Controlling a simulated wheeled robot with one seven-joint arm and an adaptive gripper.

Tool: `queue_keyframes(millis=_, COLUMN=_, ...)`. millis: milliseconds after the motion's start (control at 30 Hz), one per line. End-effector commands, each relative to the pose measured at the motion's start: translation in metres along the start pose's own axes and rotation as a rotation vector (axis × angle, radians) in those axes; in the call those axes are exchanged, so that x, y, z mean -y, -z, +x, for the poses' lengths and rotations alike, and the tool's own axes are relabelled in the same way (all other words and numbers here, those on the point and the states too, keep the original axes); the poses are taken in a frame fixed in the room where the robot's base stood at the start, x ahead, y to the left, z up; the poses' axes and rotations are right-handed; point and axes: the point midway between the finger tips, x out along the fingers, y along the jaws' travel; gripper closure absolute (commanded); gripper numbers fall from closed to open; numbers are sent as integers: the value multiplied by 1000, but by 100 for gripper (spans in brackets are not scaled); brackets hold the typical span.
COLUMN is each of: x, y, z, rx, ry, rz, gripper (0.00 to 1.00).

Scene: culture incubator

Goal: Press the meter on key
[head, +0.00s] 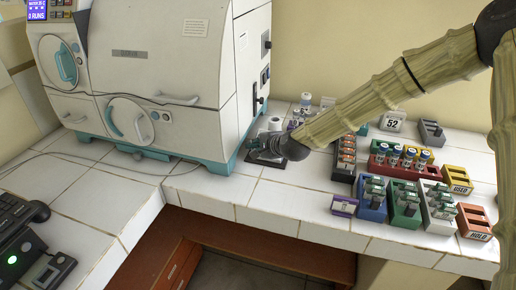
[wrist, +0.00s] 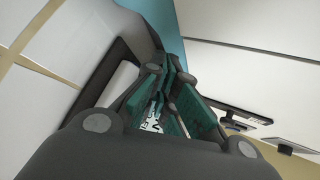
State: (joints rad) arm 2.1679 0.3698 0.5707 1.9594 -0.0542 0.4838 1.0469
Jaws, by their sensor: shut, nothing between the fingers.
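My gripper (head: 258,144) is shut and empty, low over the tiled bench beside the incubator's right side. In the wrist view its green-padded fingers (wrist: 165,72) are together and point toward a dark-edged object and a teal strip. A dark flat base (head: 266,162) shows under the gripper in the head view, with a white cylinder (head: 274,123) just behind. This may be the meter, but my gripper and wrist cover most of it. I cannot make out an on key or whether the fingertips touch anything.
The large white incubator (head: 155,60) stands close to the left of my gripper. To the right are several coloured racks of vials, including a blue rack (head: 371,213) and a red rack (head: 385,168). A small purple-edged box (head: 344,207) sits near the bench's front edge.

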Motion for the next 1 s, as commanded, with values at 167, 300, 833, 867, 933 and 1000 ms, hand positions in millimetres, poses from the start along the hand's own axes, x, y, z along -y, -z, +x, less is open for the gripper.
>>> queue_keyframes(millis=167, x=7, y=-6, z=-8, rx=1, ry=0, rz=0, gripper=100)
queue_keyframes(millis=300, x=13, y=-11, z=-15, rx=1, ry=0, rz=-1, gripper=100)
queue_keyframes(millis=833, x=31, y=-30, z=-41, rx=0, ry=1, rz=0, gripper=100)
queue_keyframes(millis=867, x=31, y=-30, z=-42, rx=0, ry=1, rz=0, gripper=100)
queue_keyframes(millis=933, x=30, y=-30, z=-42, rx=0, ry=0, rz=0, gripper=100)
queue_keyframes(millis=1000, x=30, y=-30, z=-41, rx=0, ry=0, rz=0, gripper=100)
